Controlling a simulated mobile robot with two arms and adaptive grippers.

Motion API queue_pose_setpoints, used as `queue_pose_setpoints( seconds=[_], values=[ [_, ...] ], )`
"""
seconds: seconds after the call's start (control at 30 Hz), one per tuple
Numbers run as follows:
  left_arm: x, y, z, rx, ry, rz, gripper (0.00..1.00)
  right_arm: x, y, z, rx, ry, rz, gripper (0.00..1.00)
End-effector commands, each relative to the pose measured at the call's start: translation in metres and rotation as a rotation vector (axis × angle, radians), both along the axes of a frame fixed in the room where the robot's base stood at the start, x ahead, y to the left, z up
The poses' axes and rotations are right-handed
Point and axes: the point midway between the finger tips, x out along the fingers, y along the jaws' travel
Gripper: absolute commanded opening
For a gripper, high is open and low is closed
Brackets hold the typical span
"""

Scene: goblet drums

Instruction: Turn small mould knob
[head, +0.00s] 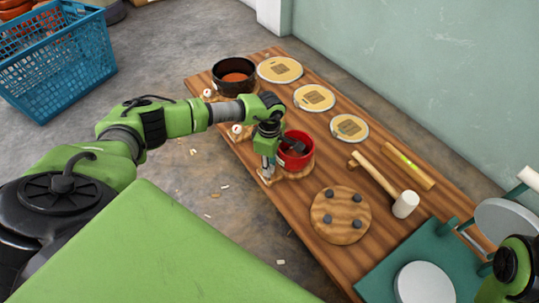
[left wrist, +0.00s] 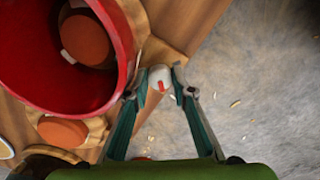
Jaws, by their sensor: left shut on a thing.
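The red mould pot (head: 296,150) sits on a wooden base on the bench. In the left wrist view the red pot (left wrist: 118,45) fills the upper left, with an orange-brown round piece (left wrist: 86,42) inside. A small white knob with a red mark (left wrist: 159,76) stands at the front of its wooden base. My left gripper (head: 267,168) is at the pot's front side, and its fingers are shut on the knob. In the left wrist view the left gripper (left wrist: 159,84) has one fingertip on each side of the knob. The knob is mostly hidden in the head view.
A dark bowl (head: 234,76) stands at the bench's far end, with white knobs (head: 237,129) along the near edge. Pale discs (head: 315,98), a mallet (head: 404,204), a level (head: 406,166) and a pegged round board (head: 341,222) lie around. A blue basket (head: 65,75) stands on the floor.

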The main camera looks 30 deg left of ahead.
Motion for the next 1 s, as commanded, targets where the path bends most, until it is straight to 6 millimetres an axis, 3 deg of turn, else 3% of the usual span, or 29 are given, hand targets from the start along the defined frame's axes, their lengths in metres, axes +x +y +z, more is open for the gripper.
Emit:
queue_pose_setpoints(
  seconds=[0.33, 0.8, 0.83, 0.87, 1.0],
  values=[
    [0.0005, 0.0004, 0.0003, 0.001, -0.001, -0.107, 0.02, 0.0034, 0.0005, -0.0026, -0.004, 0.017, -0.001, 0.25],
    [0.0005, 0.0003, 0.0001, 0.0, -0.001, -0.118, 0.02, 0.0032, 0.0005, -0.0023, -0.004, 0.014, -0.002, 0.25],
    [0.0005, 0.0003, 0.0001, 0.0, -0.001, -0.118, 0.28, 0.0032, 0.0005, -0.0023, -0.004, 0.014, -0.002, 0.25],
    [0.0005, 0.0002, 0.0001, 0.0, -0.001, -0.118, 0.36, 0.0031, 0.0005, -0.0022, -0.004, 0.014, -0.002, 0.25],
    [0.0004, 0.0002, 0.0001, 0.0, -0.001, -0.118, 0.4, 0.003, 0.0005, -0.0019, -0.004, 0.013, -0.001, 0.25]
  ],
)
